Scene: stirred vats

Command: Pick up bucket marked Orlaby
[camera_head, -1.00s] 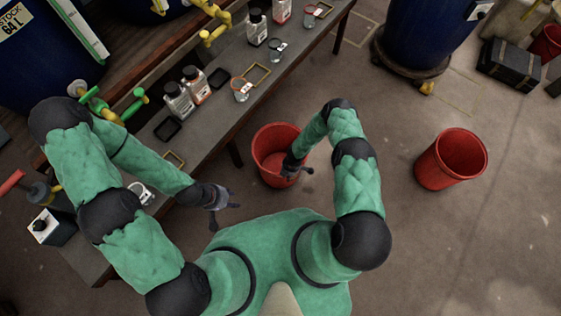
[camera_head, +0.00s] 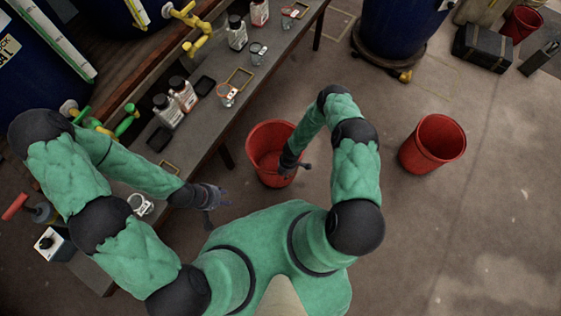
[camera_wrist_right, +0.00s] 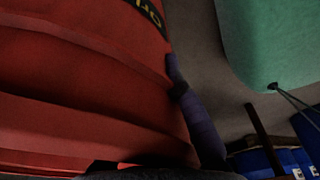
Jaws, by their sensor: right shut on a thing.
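A red bucket (camera_head: 262,141) stands out from the table at the centre of the head view. My right gripper (camera_head: 296,166) is shut on its near right rim. In the right wrist view the bucket's red ribbed wall (camera_wrist_right: 80,80) fills the left side, with a dark label (camera_wrist_right: 148,12) cut off by the top edge; only a few letters show, seemingly "Or". A finger lies along the wall. Whether the bucket is clear of the floor cannot be told. My left gripper (camera_head: 212,200) is empty, fingers apart, beside the table's near edge.
A second red bucket (camera_head: 432,145) stands on the floor at right, its label not visible. The long table (camera_head: 210,120) holds bottles (camera_head: 167,110), glasses and trays. A blue vat (camera_head: 400,30) stands on a dolly behind. The floor at lower right is clear.

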